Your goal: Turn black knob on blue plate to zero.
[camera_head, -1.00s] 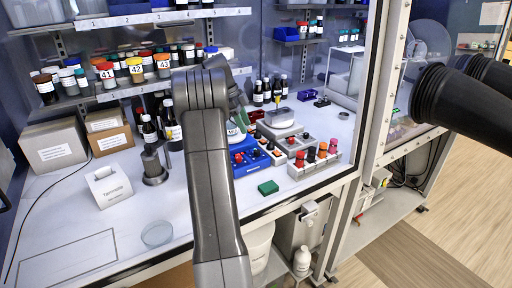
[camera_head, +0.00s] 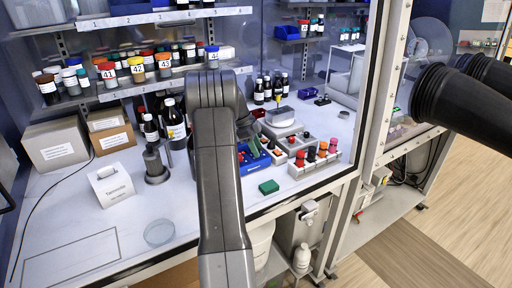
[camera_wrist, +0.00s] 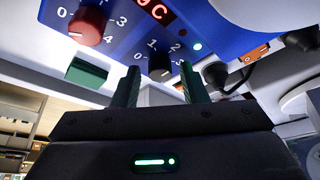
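The blue plate (camera_head: 258,163) lies on the bench in the head view, partly hidden by my arm. In the wrist view the blue plate (camera_wrist: 222,30) fills the upper part. Its black knob (camera_wrist: 158,66) has a numbered dial around it and sits between the tips of my gripper (camera_wrist: 160,85). The two green fingers stand apart, one on each side of the knob. I cannot tell whether they touch it. The pointer of the knob is too unclear to read. A red knob (camera_wrist: 88,25) with its own dial is to the left.
A lit red display (camera_wrist: 156,10) and a green light (camera_wrist: 197,47) are on the plate. A green block (camera_head: 268,187) lies in front of it. A rack with several coloured knobs (camera_head: 316,157) stands to the right. Bottles (camera_head: 175,125) stand behind left.

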